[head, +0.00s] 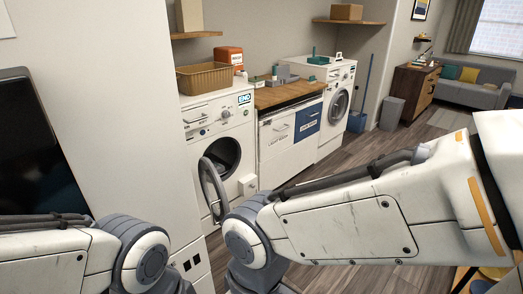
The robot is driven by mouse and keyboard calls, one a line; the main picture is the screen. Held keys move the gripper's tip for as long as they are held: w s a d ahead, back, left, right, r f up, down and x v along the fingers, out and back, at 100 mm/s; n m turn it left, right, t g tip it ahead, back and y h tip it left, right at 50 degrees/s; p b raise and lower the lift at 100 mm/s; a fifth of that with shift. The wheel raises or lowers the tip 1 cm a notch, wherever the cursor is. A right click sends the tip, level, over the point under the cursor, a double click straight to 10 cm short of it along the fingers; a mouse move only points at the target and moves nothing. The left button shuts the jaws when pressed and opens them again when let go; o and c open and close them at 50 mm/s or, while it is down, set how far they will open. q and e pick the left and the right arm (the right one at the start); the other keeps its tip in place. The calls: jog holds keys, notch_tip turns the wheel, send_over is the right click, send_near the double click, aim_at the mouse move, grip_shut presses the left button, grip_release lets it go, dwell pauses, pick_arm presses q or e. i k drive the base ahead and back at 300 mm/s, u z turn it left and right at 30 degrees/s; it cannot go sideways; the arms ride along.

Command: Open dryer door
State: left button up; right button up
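Two white front-loading machines stand along the wall, and I cannot tell from the picture which one is the dryer. The farther machine (333,75) has a round dark door (340,106) that looks shut. Both my arms cross the lower part of the view, the right one in front of the floor before the machines. Neither gripper shows.
A wooden-topped counter (290,92) with a labelled white front and blue front stands between the machines. A wicker basket (205,78) and an orange box (229,56) sit above the nearer machine. A tall white panel (105,90) stands at left. Wooden floor is open towards the grey sofa (470,92).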

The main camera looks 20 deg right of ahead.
aim_at(338, 93)
jog(key=z, duration=0.25)
jog(key=k, duration=0.45)
jog(key=z, duration=0.9)
jog(key=i, duration=4.2)
jog(key=u, duration=0.25)
jog(key=i, duration=2.05)
jog(key=u, duration=0.1)
